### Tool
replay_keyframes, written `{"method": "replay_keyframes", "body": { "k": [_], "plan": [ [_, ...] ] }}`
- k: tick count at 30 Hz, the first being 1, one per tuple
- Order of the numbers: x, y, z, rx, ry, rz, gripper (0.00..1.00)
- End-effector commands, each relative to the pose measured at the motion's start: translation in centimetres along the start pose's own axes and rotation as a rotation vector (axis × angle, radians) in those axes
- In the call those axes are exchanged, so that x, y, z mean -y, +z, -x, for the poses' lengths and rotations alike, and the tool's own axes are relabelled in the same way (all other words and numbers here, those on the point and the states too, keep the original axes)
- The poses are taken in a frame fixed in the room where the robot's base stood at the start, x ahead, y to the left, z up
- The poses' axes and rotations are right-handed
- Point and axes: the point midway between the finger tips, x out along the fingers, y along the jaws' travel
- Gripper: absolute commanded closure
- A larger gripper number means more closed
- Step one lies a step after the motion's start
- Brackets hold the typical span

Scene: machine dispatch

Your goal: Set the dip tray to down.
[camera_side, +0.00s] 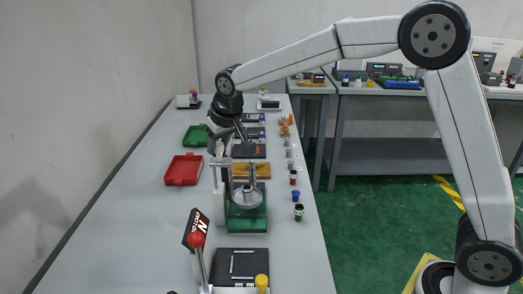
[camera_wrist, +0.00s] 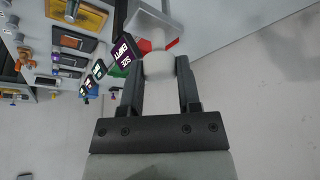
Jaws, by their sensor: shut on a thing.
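My gripper (camera_wrist: 160,72) has its two dark fingers shut on a pale round knob (camera_wrist: 158,65) in the wrist view. A dark sign with a purple face reading "EMPTY" (camera_wrist: 124,50) stands just left of the knob. In the side view my gripper (camera_side: 218,148) points down at the left edge of the row of stations, above and behind the green-based device (camera_side: 247,222). The knob cannot be made out there. A yellow tray (camera_side: 251,170) lies close by on the right. I cannot tell which station is the dip tray.
A red tray (camera_side: 183,170) and a green tray (camera_side: 196,136) lie left of the gripper. A red-knobbed lever (camera_side: 197,241) stands at the front beside a dark panel (camera_side: 240,265). Small bottles (camera_side: 294,178) line the right edge. The left of the bench (camera_side: 130,230) is clear.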

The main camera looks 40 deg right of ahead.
Motion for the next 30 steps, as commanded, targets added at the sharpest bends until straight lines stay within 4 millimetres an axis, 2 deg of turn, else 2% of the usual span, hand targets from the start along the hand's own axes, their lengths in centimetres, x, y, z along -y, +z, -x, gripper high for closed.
{"method": "replay_keyframes", "body": {
  "k": [9, 11, 21, 30],
  "plan": [
    [0.0, 0.2, -0.3, 0.002, 0.000, 0.000, 1.00],
    [0.0, 0.5, -0.9, 0.005, 0.001, 0.000, 1.00],
    [0.0, 2.8, -6.4, 0.006, 0.001, 0.000, 1.00],
    [0.0, 3.0, -7.1, 0.006, 0.001, 0.000, 1.00]
  ]
}}
